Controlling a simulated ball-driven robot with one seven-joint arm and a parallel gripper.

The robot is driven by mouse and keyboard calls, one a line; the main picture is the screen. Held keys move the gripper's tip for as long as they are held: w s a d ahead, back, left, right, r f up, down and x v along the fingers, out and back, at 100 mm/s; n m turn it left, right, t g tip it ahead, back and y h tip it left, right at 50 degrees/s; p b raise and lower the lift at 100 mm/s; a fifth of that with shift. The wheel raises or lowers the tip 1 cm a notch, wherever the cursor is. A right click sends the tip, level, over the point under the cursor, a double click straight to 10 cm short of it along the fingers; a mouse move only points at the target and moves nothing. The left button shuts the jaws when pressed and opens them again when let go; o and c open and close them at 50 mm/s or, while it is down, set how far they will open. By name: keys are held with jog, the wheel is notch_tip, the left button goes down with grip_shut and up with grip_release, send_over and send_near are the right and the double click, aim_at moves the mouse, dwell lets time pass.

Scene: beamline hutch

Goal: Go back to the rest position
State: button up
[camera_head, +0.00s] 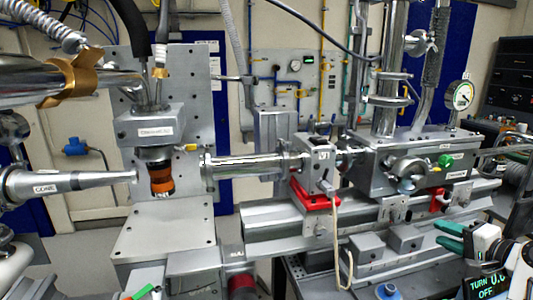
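My gripper (437,233) is at the lower right of the head view, with its two teal fingers pointing left. A gap shows between the fingers and I see nothing held in it. The gripper is in front of the grey rail and the metal blocks on it, apparently apart from them. The white and black wrist behind the fingers runs off the right edge.
A small display (488,284) reads "TURN 0.0 OFF" below my gripper. A cone nozzle (65,182) points right toward a sample head (155,128) with an orange ring. A valve box (315,165) sits on a red mount. A gauge (459,95) stands behind.

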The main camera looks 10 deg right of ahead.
jog(key=s+a+f+n+g, duration=0.4)
jog(key=s+a+f, duration=0.3)
jog(key=f, duration=0.4)
jog(key=s+a+f+n+g, duration=0.4)
jog(key=s+a+f, duration=0.2)
jog(key=a+f, duration=0.3)
jog(key=s+a+f+n+g, duration=0.2)
jog(key=s+a+f+n, duration=0.1)
jog(key=s, duration=0.7)
jog(key=s+a+f+n+g+h, duration=0.1)
jog(key=s+a+f+n+g, duration=0.2)
jog(key=s, duration=0.7)
notch_tip(320, 180, down, 3)
jog(key=shift+s+a+r+g, duration=0.15)
jog(key=shift+s+a+g, duration=0.15)
jog(key=shift+a, duration=0.75)
jog(key=shift+w, duration=0.15)
